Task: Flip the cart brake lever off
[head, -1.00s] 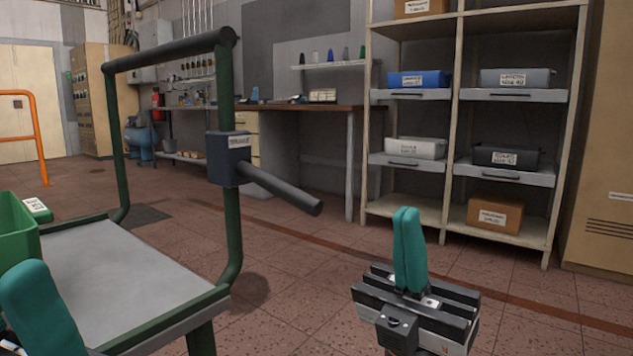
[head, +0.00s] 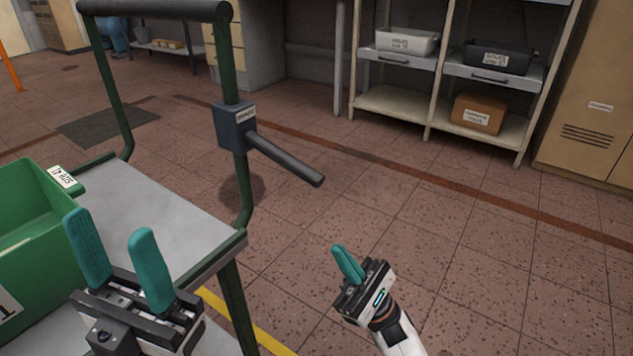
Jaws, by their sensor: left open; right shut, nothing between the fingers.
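The cart (head: 165,215) stands at the left, with a green frame and a grey deck. A dark box with a white label (head: 236,126) is fixed to its right upright. The dark brake lever (head: 286,159) sticks out of this box toward the right and slightly down. My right gripper (head: 347,264) is shut and empty, with teal fingers, below and right of the lever and apart from it. My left gripper (head: 117,256) is open and empty, over the near part of the cart, next to the green bin.
A green bin (head: 38,250) sits on the cart deck at the left. Shelving (head: 398,105) with bins and a cardboard box (head: 478,113) stands at the back, beside a tan cabinet (head: 592,110). The tiled floor right of the cart is clear.

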